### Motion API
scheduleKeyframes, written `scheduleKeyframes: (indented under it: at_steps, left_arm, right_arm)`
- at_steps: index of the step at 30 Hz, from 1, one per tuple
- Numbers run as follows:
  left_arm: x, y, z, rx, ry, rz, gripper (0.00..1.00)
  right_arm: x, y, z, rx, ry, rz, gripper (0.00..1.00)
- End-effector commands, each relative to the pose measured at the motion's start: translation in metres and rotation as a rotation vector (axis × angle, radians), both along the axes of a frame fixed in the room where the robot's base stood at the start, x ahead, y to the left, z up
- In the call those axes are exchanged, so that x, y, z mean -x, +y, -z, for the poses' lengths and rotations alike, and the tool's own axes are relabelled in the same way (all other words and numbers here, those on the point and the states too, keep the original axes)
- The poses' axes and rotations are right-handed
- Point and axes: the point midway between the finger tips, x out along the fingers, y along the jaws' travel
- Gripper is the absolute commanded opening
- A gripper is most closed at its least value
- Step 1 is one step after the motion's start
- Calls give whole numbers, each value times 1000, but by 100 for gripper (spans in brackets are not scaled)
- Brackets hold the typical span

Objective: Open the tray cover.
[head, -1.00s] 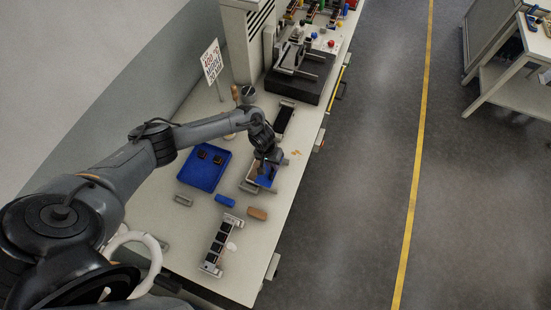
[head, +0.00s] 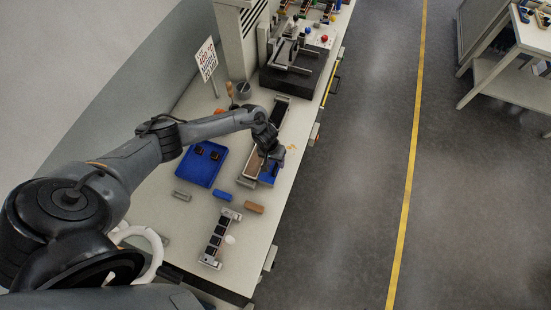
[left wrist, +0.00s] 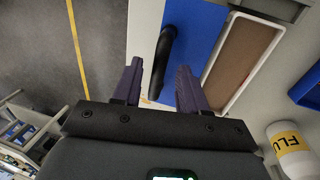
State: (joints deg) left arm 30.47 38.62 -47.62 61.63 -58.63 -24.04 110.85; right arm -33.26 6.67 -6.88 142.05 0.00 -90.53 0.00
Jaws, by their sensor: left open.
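The blue tray cover (head: 268,175) lies alongside the brown-bottomed tray (head: 254,162), on its right side in the head view. The left wrist view shows the blue cover (left wrist: 196,38) with its black bar handle (left wrist: 163,58) and the white-rimmed tray (left wrist: 257,66), whose brown inside is exposed. My left gripper (head: 271,164) is over the cover. In the left wrist view its open fingers (left wrist: 159,66) stand on either side of the handle. I cannot tell whether the cover rests flat on the table. My right gripper is not in view.
A blue bin (head: 202,164) with two dark parts stands left of the tray. A blue block (head: 223,195), a brown block (head: 254,207), a grey block (head: 182,196) and a slotted rack (head: 220,238) lie nearer. A labelled bottle (left wrist: 290,145) is close by.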

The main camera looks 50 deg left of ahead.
Motion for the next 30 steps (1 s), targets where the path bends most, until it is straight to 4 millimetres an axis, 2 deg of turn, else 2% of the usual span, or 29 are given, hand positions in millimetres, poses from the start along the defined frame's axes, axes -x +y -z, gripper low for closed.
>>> scheduleKeyframes:
  at_steps: [5,8,21,30]
  left_arm:
    - [0,2,-10,0,-1,0,42]
    - [2,5,-22,-1,-1,1,42]
    - [7,16,-90,0,-2,1,42]
    - [9,19,-106,0,0,-1,42]
  right_arm:
    - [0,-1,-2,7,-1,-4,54]
    - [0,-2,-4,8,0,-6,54]
    - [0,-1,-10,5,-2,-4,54]
    - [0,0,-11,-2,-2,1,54]
